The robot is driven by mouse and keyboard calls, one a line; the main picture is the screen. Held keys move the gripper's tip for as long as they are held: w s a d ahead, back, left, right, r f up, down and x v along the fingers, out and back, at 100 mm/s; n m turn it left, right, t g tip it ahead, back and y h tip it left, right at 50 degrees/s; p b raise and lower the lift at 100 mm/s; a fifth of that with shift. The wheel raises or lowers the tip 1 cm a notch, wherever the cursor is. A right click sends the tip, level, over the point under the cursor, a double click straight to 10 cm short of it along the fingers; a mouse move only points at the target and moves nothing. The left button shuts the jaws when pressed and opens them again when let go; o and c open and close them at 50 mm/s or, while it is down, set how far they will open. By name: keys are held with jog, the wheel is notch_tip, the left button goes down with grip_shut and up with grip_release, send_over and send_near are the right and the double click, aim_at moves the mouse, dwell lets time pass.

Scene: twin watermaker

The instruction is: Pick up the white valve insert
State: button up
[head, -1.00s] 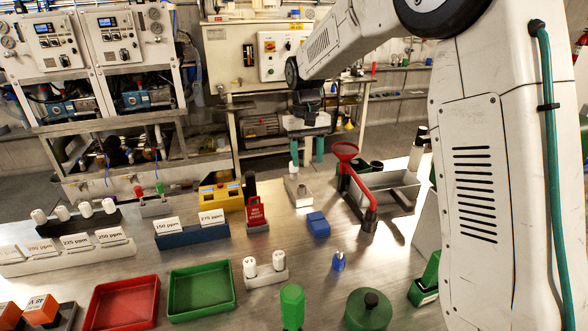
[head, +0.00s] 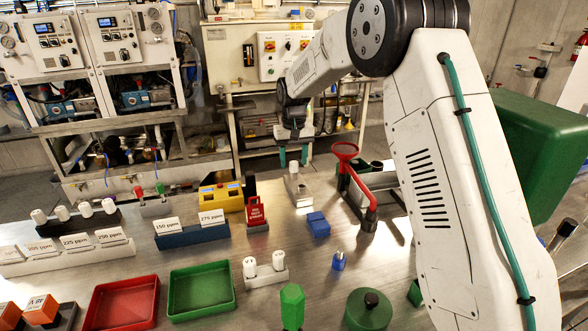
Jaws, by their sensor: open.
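A small white piece (head: 294,170), which looks like the white valve insert, stands upright at the back end of a pale block (head: 300,191) on the bench. Its details are too small to tell. My gripper (head: 293,158) has two teal fingers pointing down, spread apart and empty. In the picture the fingers are just above the white piece, one to each side. They appear apart from it; the exact height and depth gap cannot be told.
A red funnel stand (head: 362,193) is close on the right. A red-tagged block (head: 256,214) and yellow box (head: 221,197) are left. A blue block (head: 318,224) lies in front. Two white cylinders stand in a holder (head: 266,278). Red (head: 122,305) and green (head: 202,289) trays lie front left.

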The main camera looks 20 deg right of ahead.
aim_at(294, 162)
jog(key=shift+f, duration=0.3)
jog(key=c, duration=1)
jog(key=shift+r, duration=0.15)
notch_tip(294, 162, up, 3)
jog(key=shift+r, duration=0.15)
jog(key=s+r, duration=0.1)
jog(key=s, duration=1.5)
jog(key=shift+r, duration=0.25)
